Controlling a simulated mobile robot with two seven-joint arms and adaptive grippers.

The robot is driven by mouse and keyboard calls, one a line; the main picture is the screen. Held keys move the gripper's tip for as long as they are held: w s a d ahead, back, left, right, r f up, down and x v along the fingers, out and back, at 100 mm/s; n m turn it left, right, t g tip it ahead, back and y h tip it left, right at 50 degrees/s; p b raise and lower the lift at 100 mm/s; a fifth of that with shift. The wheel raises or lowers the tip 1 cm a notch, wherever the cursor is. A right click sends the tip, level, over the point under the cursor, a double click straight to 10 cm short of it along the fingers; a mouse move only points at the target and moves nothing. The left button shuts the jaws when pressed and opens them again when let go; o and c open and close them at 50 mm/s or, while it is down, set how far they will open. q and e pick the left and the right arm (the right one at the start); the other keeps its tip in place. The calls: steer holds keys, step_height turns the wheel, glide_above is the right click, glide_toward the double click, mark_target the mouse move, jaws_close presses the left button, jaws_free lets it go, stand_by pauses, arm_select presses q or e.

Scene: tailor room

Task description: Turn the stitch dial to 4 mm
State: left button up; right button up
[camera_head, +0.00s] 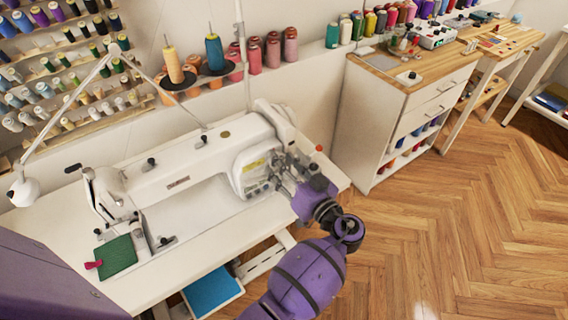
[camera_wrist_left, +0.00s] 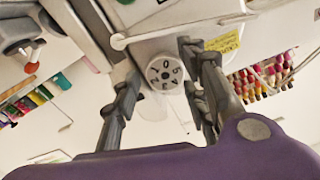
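The white sewing machine (camera_head: 180,184) stands on a white table. Its round white stitch dial (camera_wrist_left: 165,75) has dark characters around its face and shows in the left wrist view. The dial's setting is too small to read surely. My left gripper (camera_head: 268,176) is at the right end of the machine, in front of the dial area, and hides much of it in the head view. In the left wrist view its fingers (camera_wrist_left: 160,64) are open, one on each side of the dial, with gaps between them and the dial. My right gripper is not in view.
A green cloth piece (camera_head: 116,256) with a red tab lies at the machine's needle end. Thread cones (camera_head: 172,66) stand behind the machine. A white cabinet (camera_head: 388,118) with a wooden top is to the right. The wooden floor beside the table is clear.

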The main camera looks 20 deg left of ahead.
arm_select(q)
steer(key=c, duration=0.8)
steer(key=shift+d+m, duration=0.1)
steer(key=shift+m, duration=0.4)
steer(key=shift+m+b, duration=0.3)
steer(key=shift+m, duration=2.2)
